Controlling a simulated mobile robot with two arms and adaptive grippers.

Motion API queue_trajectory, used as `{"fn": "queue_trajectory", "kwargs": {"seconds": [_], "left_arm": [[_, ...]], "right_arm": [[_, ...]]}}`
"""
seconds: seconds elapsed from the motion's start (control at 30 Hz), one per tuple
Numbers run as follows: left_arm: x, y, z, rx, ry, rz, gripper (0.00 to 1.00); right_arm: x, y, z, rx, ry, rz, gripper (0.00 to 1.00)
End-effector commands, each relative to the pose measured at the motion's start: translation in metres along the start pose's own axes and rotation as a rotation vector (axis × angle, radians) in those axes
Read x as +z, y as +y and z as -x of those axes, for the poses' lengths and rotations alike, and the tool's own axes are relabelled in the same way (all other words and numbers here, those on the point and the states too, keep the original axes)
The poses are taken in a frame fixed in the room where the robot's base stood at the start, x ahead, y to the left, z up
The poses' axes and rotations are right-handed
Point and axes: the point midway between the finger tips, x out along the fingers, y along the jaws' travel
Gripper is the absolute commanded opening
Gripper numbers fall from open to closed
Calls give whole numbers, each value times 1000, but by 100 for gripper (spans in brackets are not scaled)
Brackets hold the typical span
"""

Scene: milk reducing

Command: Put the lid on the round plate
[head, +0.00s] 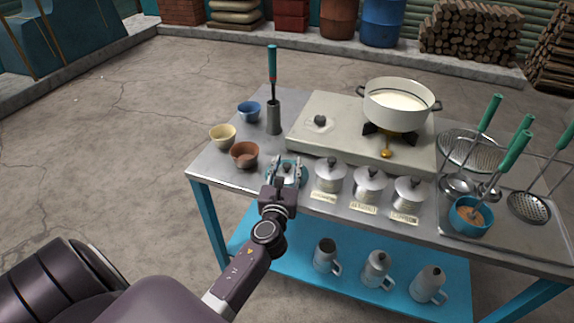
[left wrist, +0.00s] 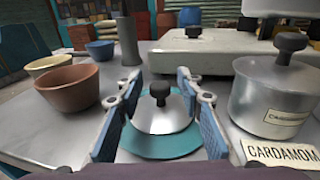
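A small silver lid (left wrist: 160,116) with a black knob rests on the round teal plate (left wrist: 150,146) on the metal table. My left gripper (head: 286,172) is over the plate near the table's front edge. In the left wrist view its blue-padded fingers (left wrist: 160,110) stand open on either side of the lid, with gaps between pads and lid. In the head view the gripper mostly hides the lid and plate. My right gripper is not in view.
Several lidded canisters, including one labelled cardamom (head: 330,176), stand close right. A brown bowl (head: 244,155), a cream bowl (head: 222,136) and a blue bowl (head: 249,111) are at left. The stove (head: 335,140) with a milk pot (head: 398,103) is behind.

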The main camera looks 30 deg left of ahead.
Motion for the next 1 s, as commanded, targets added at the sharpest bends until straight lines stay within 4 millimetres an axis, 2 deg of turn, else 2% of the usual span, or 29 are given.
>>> {"fn": "queue_trajectory", "kwargs": {"seconds": [0.07, 0.17, 0.6, 0.8, 1.0], "left_arm": [[5, 0, 0, 0, 0, 1, 34], [1, 0, 13, -1, 2, 0, 34], [0, 0, 98, -1, 2, 1, 34], [2, 0, 117, 0, 0, 1, 34], [3, 0, 120, 1, -1, 1, 34]], "right_arm": [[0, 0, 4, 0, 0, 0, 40], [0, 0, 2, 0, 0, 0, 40], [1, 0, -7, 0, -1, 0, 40], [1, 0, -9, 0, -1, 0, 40], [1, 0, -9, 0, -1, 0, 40]]}}
